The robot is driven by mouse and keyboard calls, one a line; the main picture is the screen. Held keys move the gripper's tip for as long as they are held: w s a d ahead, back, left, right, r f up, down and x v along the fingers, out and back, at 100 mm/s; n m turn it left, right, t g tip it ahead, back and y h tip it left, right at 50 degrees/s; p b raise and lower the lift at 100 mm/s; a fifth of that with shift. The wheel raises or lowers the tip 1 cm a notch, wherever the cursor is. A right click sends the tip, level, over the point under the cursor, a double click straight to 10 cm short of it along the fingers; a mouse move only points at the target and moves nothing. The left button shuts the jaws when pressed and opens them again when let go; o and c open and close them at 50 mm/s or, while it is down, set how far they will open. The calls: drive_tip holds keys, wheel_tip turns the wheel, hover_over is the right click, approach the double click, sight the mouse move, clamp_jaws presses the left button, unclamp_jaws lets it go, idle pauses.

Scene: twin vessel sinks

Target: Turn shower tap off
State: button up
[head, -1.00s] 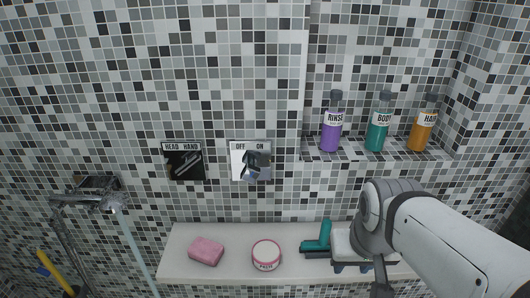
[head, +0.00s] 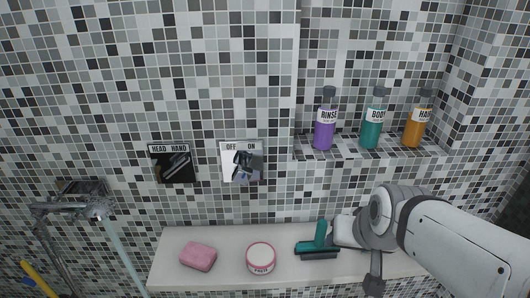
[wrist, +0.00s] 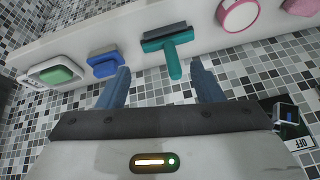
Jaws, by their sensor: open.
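The tap plate (head: 241,162) is on the tiled wall, marked OFF on its left and ON on its right. A dark and shiny tap handle (head: 243,166) sticks out from it; its exact setting is hard to tell. The plate also shows at the lower right of the wrist view (wrist: 292,128), partly cut off, with OFF readable. My gripper (wrist: 158,68) is open, with nothing between its fingers, in front of the wall and shelf. It is apart from the tap, which lies to the right of the fingers in the wrist view. In the head view my arm hides the fingers.
A HEAD/HAND plate (head: 172,163) is left of the tap. The ledge below holds pink soap (head: 198,256), a round jar (head: 261,257) and a green squeegee (head: 319,241). Several bottles (head: 325,120) stand on the upper shelf. A shower fixture (head: 75,208) is at far left.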

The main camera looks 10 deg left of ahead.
drive_tip(key=w+a+t+y+b, duration=0.1)
drive_tip(key=w+a+t+y, duration=0.2)
drive_tip(key=a, duration=0.5)
drive_tip(key=w+a+t+y+b, duration=0.1)
drive_tip(key=w+a+t, duration=0.1)
drive_tip(key=w+a, duration=0.45)
drive_tip(key=m+t+b, duration=0.2)
drive_tip(key=m+t, duration=0.1)
drive_tip(key=t, duration=0.3)
approach(242, 178)
drive_tip(key=shift+h, duration=0.3)
drive_tip(key=w, duration=0.1)
drive_tip(key=w+a+f, duration=0.1)
drive_tip(key=w, duration=0.2)
drive_tip(key=shift+a+f, duration=0.25)
drive_tip(key=shift+t+h, duration=0.4)
drive_tip(key=shift+t, duration=0.3)
drive_tip(key=x, duration=0.4)
drive_tip(key=p+x, duration=0.1)
drive_tip(key=x, duration=0.2)
drive_tip(key=shift+a+r, duration=0.2)
drive_tip(key=shift+r, duration=0.1)
